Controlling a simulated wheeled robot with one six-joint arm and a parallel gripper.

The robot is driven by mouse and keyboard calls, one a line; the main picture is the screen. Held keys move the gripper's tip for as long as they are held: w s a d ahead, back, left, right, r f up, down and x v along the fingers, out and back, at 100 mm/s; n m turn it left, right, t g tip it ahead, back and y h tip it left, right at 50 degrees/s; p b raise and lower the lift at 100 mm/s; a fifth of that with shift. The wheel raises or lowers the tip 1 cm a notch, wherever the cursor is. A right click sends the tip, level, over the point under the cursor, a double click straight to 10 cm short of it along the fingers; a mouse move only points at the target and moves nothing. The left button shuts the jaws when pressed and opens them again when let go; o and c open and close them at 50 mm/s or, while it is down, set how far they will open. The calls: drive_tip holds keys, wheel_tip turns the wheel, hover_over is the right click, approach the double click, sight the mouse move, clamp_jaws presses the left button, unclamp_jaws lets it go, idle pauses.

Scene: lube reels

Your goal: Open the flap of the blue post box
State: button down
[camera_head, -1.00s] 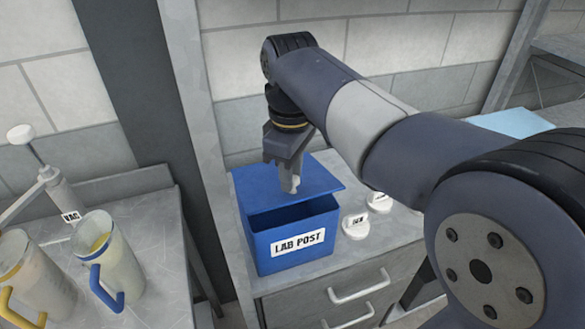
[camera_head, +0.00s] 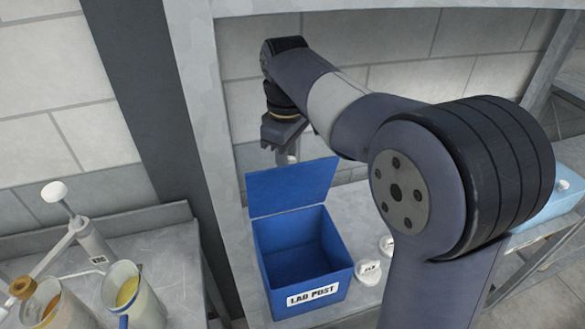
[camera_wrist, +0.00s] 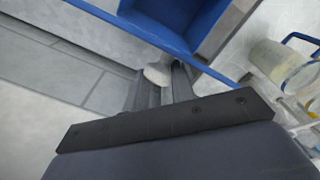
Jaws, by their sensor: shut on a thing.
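The blue post box (camera_head: 275,271) stands on the grey cabinet top, with its LAB POST label on the front. Its blue flap (camera_head: 290,187) is raised, standing steeply up from the rear edge, and the box's inside shows from above. My gripper (camera_head: 287,157) is behind the flap's upper edge, its fingertips partly hidden there. In the wrist view, my gripper (camera_wrist: 160,84) is shut on a small white knob (camera_wrist: 157,76) beside the blue flap's edge (camera_wrist: 122,30). The blue box interior shows beyond it.
White labelled round pieces (camera_head: 371,270) sit right of the box. A left bench holds pitchers (camera_head: 134,294) and a white-knobbed lever device (camera_head: 75,222). A grey upright post (camera_head: 197,120) stands left of the box, and a tiled wall is behind.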

drive_tip(key=w+a+f+g, duration=0.1)
drive_tip(key=w+a+f, duration=0.1)
drive_tip(key=w, duration=0.6)
drive_tip(key=shift+w+f+g+h, duration=0.2)
drive_tip(key=shift+f+g+h, duration=0.1)
drive_tip(key=shift+g, duration=0.1)
drive_tip(key=c, duration=1.1)
unclamp_jaws()
drive_tip(key=shift+w+d, duration=0.15)
drive_tip(key=shift+d, duration=0.05)
drive_tip(key=shift+c, duration=0.2)
drive_tip(key=shift+r, duration=0.1)
drive_tip(key=shift+a+r, duration=0.2)
